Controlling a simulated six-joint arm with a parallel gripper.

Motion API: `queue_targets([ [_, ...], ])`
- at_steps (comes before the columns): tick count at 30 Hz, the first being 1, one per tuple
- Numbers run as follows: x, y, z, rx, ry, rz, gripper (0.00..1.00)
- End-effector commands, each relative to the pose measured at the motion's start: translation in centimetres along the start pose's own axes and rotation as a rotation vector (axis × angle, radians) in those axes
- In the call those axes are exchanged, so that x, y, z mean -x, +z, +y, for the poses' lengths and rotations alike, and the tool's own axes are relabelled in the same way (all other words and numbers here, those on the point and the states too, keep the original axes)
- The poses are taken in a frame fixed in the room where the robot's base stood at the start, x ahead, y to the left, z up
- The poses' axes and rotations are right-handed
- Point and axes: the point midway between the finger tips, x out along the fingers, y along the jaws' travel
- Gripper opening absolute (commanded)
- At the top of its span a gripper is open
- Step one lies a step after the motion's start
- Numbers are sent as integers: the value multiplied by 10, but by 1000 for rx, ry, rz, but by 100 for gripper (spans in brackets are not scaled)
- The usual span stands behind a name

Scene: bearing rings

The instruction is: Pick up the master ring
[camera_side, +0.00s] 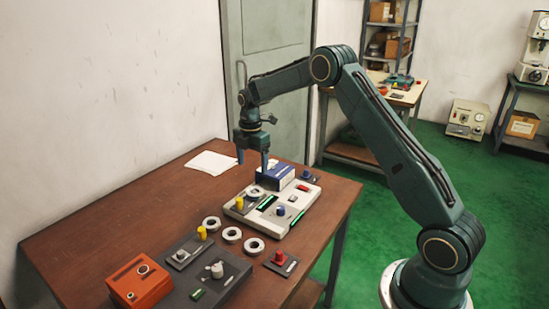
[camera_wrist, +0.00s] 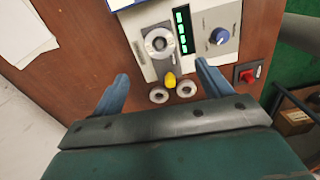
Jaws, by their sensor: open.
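Several steel rings are in view, and I see no readable mark that tells which is the master ring. One ring (camera_side: 254,191) lies on the left part of a white instrument (camera_side: 295,212); in the wrist view that ring (camera_wrist: 159,42) sits on a grey plate. Three more, a left ring (camera_side: 211,223), a middle ring (camera_side: 232,234) and a right ring (camera_side: 254,246), lie on the brown table in front of the instrument. My gripper (camera_side: 252,160) is open and empty, pointing down above the table near the instrument's back left. Its fingers (camera_wrist: 162,73) also show in the wrist view.
A yellow knob (camera_side: 239,202) stands close to the ring on the instrument. A blue box (camera_side: 275,176) is behind it. An orange box (camera_side: 139,281), a dark unit (camera_side: 213,277) and a red-knobbed switch (camera_side: 280,257) are nearer. Paper (camera_side: 212,162) lies at the back; the left tabletop is clear.

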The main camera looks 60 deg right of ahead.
Motion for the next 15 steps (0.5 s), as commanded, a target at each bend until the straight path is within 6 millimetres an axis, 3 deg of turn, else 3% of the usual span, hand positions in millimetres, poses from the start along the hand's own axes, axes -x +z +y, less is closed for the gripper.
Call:
queue_targets([
  [6, -33, 0, 0, 0, -3, 1, 77],
  [15, -48, 0, 0, 0, 1, 0, 77],
])
